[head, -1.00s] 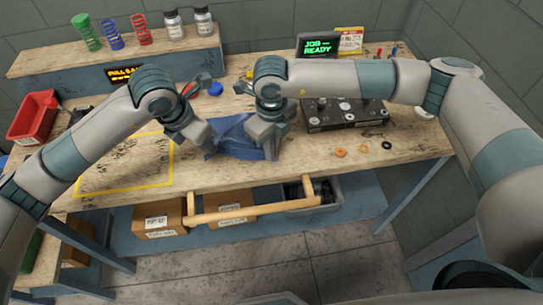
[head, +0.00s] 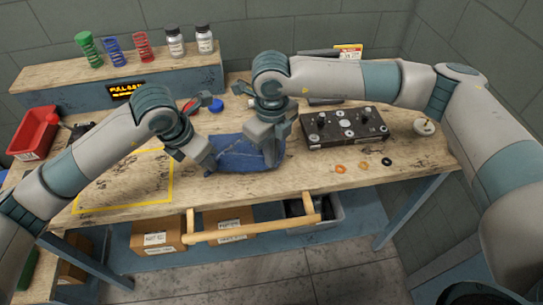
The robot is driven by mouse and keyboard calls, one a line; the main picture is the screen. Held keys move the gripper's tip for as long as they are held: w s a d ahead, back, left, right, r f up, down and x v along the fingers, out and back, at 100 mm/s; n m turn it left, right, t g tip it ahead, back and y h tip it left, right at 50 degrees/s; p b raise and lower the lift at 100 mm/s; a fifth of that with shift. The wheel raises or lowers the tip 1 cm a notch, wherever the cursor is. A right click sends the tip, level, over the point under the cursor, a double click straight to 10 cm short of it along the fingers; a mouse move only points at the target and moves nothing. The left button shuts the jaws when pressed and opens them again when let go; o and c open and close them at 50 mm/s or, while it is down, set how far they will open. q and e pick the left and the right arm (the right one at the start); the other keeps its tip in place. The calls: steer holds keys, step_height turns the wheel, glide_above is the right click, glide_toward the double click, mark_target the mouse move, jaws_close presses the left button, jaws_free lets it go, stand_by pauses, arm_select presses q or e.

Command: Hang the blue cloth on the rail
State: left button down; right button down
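The blue cloth (head: 238,152) lies on or just above the middle of the workbench, between my two grippers; I cannot tell whether it is lifted. My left gripper (head: 205,166) is at its left edge. My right gripper (head: 271,155) is at its right end and covers part of it. The fingertips blend with the cloth, so I cannot tell whether either gripper is closed on it. The rail (head: 250,233) is a light wooden bar along the bench's front, on two wooden arms below the top edge. It is bare.
A black device with knobs (head: 345,127) stands right of the cloth, with small rings (head: 340,169) before it. A red bin (head: 34,134) is at far left. A yellow taped outline (head: 110,206) marks the left bench. Boxes (head: 158,228) sit below, behind the rail.

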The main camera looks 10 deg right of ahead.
arm_select(q)
steer(key=c, duration=1.4)
jaws_free()
steer(key=shift+o, duration=0.5)
steer(key=o, duration=0.7)
steer(key=shift+c, duration=0.2)
steer(key=shift+g+y, duration=0.5)
steer(key=shift+y, duration=0.1)
steer(key=r+p, duration=0.1)
steer(key=r, duration=0.1)
steer(key=r+p, duration=0.3)
steer(key=p, duration=0.1)
steer(key=shift+s+a+r, duration=0.4)
arm_select(e)
step_height(320, 180, up, 5)
steer(key=shift+r, duration=0.1)
